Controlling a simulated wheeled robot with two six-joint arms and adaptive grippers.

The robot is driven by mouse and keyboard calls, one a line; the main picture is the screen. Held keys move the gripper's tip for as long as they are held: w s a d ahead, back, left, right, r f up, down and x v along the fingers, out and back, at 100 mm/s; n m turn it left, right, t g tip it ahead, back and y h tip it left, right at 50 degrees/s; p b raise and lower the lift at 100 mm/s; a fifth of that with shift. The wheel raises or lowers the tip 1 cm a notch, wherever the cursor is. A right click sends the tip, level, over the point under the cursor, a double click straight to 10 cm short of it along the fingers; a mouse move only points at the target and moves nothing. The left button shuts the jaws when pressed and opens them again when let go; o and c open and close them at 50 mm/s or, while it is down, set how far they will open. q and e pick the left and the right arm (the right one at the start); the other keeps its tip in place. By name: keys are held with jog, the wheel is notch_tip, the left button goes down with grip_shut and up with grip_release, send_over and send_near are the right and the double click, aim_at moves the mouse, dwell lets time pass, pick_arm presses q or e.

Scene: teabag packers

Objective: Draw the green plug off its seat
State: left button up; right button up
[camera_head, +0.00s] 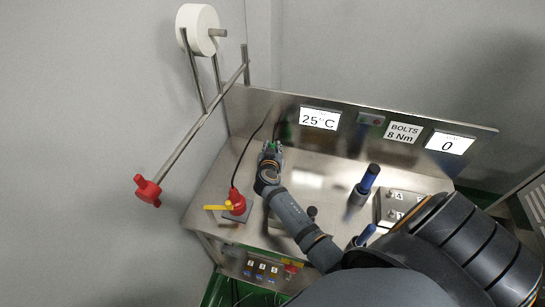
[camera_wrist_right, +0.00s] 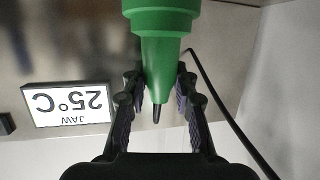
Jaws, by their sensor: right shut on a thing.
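The green plug (camera_wrist_right: 163,38) fills the top middle of the right wrist view, its narrower tapered end pointing toward my palm. My right gripper (camera_wrist_right: 159,84) is shut on this narrower part, one finger on each side. In the head view my right gripper (camera_head: 270,152) is at the back left of the steel bench, and it mostly hides the plug there. The plug's seat is not visible, so I cannot tell whether the plug is on it. My left gripper is not in view.
A red device with a yellow handle (camera_head: 237,201) stands left of my right arm. The 25°C display (camera_head: 319,118) is on the back panel. A dark cable (camera_wrist_right: 222,108) runs beside the gripper. Blue-handled tools (camera_head: 369,178) stand to the right.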

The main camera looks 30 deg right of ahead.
grip_shut()
notch_tip(320, 180, up, 10)
jog(key=shift+f+b, duration=0.1)
jog(key=shift+b, duration=0.3)
